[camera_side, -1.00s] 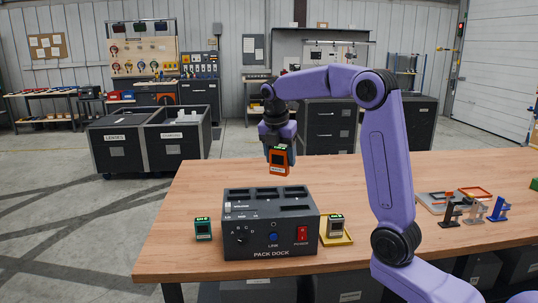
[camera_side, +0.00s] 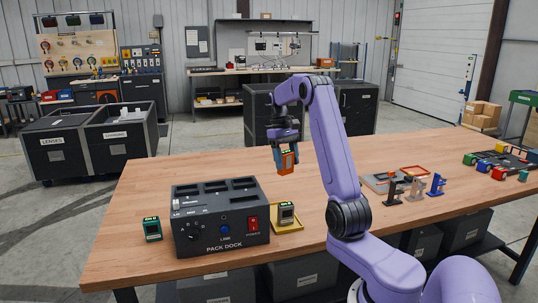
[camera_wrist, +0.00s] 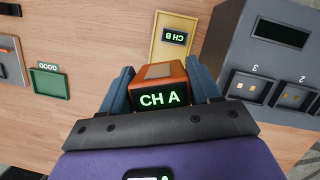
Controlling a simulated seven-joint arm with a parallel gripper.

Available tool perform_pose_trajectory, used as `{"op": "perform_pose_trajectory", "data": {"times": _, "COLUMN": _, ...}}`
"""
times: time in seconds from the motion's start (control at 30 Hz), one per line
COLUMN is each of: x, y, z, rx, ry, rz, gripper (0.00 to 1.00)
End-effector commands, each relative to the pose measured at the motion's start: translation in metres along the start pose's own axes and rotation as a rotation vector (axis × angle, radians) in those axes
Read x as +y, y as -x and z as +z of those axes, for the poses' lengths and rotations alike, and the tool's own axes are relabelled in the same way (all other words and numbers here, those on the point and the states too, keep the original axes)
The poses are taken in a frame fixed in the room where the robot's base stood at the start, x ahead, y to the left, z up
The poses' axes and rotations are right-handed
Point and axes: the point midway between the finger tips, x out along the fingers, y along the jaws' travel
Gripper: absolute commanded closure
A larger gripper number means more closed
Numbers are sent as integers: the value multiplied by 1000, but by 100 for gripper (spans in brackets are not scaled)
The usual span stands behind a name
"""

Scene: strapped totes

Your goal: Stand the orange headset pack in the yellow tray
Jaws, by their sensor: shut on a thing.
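My gripper (camera_side: 285,156) is shut on the orange headset pack (camera_side: 288,164) and holds it upright above the table. In the wrist view, the gripper's blue fingers (camera_wrist: 160,88) press on both sides of the orange pack (camera_wrist: 173,74), whose screen reads CH A. The yellow tray (camera_side: 291,229) lies on the table right of the dock. It also shows in the wrist view (camera_wrist: 160,55), beyond the held pack.
The grey pack dock (camera_side: 220,235) stands left of the tray, its visible slots empty. Small stands (camera_side: 414,188) and a flat grey board (camera_side: 380,182) lie to the right. A green tray (camera_wrist: 50,82) marked GOOD shows in the wrist view.

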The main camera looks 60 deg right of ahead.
Motion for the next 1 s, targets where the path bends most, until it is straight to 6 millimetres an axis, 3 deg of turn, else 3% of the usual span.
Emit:
{"op": "perform_pose_trajectory", "data": {"times": 0.2, "x": 33, "y": -25, "z": -1, "rx": -1, "ry": -368, "rz": -104, "gripper": 75}}
{"op": "perform_pose_trajectory", "data": {"times": 0.37, "x": 41, "y": -51, "z": -16, "rx": -3, "ry": -533, "rz": -149, "gripper": 75}}
{"op": "perform_pose_trajectory", "data": {"times": 0.7, "x": 6, "y": -83, "z": -57, "rx": 1, "ry": -390, "rz": -108, "gripper": 75}}
{"op": "perform_pose_trajectory", "data": {"times": 1.0, "x": 0, "y": -93, "z": -64, "rx": 2, "ry": -349, "rz": -96, "gripper": 75}}
